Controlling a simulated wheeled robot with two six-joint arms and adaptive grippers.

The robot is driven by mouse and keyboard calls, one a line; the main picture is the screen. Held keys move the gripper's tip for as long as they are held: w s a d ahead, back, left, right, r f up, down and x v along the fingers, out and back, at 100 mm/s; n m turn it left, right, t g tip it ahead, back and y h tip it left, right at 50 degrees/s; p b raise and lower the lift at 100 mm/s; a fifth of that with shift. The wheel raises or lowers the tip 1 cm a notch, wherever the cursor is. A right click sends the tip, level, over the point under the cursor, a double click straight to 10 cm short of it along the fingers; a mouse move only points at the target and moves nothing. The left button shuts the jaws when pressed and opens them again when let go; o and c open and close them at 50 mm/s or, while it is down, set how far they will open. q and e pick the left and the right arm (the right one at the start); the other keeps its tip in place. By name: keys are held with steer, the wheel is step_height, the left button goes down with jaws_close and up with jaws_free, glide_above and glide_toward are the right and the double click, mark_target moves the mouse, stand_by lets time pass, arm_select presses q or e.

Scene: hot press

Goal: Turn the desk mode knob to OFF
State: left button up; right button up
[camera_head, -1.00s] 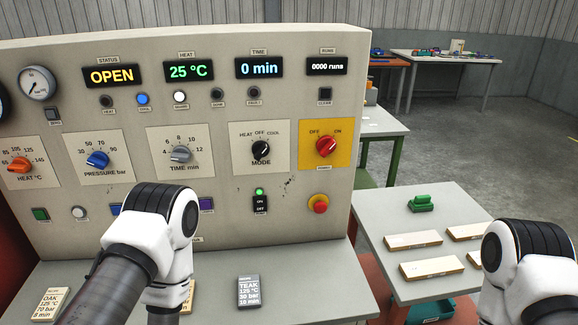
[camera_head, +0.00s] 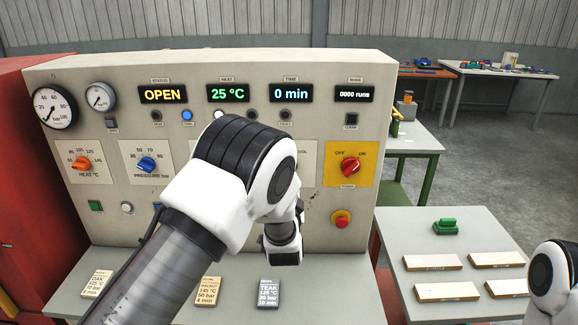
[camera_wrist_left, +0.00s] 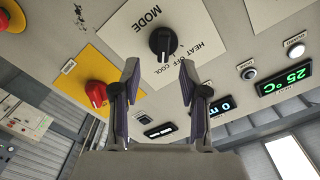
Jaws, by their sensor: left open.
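The black mode knob (camera_wrist_left: 163,42) sits on a pale plate (camera_wrist_left: 195,25) marked MODE, HEAT, OFF and COOL, which appears upside down in the left wrist view. In the head view my left arm hides the knob and the gripper. Only part of my right arm shows at the lower right; its gripper is out of view.
A red power knob (camera_head: 349,166) on a yellow plate and a red emergency button (camera_head: 341,219) lie right of the mode area. Labelled cards, including the TEAK card (camera_head: 268,293), lie on the desk ledge. A side table (camera_head: 396,235) holds boards and a green object (camera_head: 446,226).

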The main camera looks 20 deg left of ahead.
arm_select(q)
steer(key=p+x, duration=0.3)
steer(key=x, duration=0.5)
steer(key=shift+r, duration=0.5)
steer(key=shift+d, duration=0.15)
steer(key=shift+c, duration=0.6)
jaws_close()
